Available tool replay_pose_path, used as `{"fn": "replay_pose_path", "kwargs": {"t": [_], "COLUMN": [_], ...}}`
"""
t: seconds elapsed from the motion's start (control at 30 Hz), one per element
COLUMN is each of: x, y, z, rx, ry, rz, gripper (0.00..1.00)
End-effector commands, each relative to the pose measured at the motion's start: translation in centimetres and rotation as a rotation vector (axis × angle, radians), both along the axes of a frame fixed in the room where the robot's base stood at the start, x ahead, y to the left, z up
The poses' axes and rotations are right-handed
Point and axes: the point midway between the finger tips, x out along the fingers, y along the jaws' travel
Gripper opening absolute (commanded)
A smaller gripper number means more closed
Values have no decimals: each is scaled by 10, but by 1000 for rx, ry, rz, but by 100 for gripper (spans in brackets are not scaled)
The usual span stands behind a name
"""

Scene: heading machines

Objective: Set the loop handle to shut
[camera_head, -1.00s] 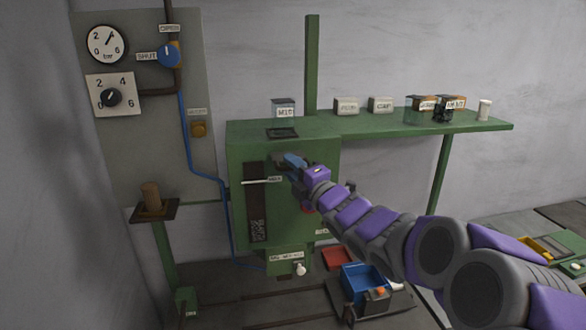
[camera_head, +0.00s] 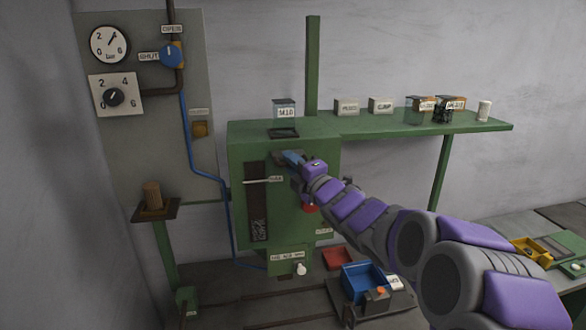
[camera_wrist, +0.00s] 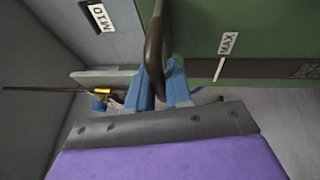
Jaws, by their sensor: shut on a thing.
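The loop handle (camera_wrist: 155,45) is a dark curved bar in the wrist view, in front of the green cabinet face. My gripper (camera_wrist: 160,88) has its blue fingers shut on the loop's lower end, one on each side. In the head view my gripper (camera_head: 292,158) is at the upper front of the green cabinet (camera_head: 240,150). The handle is mostly hidden there by my gripper and arm.
A blue knob (camera_head: 172,55) with OPEN and SHUT labels is on the grey panel at left, beside two gauges. A green shelf (camera_head: 400,129) carries several labelled boxes. A blue bin (camera_head: 362,283) and red tray (camera_head: 338,257) lie below my arm.

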Motion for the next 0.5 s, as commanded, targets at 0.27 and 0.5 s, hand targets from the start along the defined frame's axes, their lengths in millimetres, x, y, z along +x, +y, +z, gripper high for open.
{"fn": "replay_pose_path", "kwargs": {"t": [0.27, 0.5], "x": [31, 34], "y": [9, 11], "z": [-6, -6], "rx": [-3, -3], "ry": [9, 10], "rz": [0, 2], "gripper": [0, 0]}}
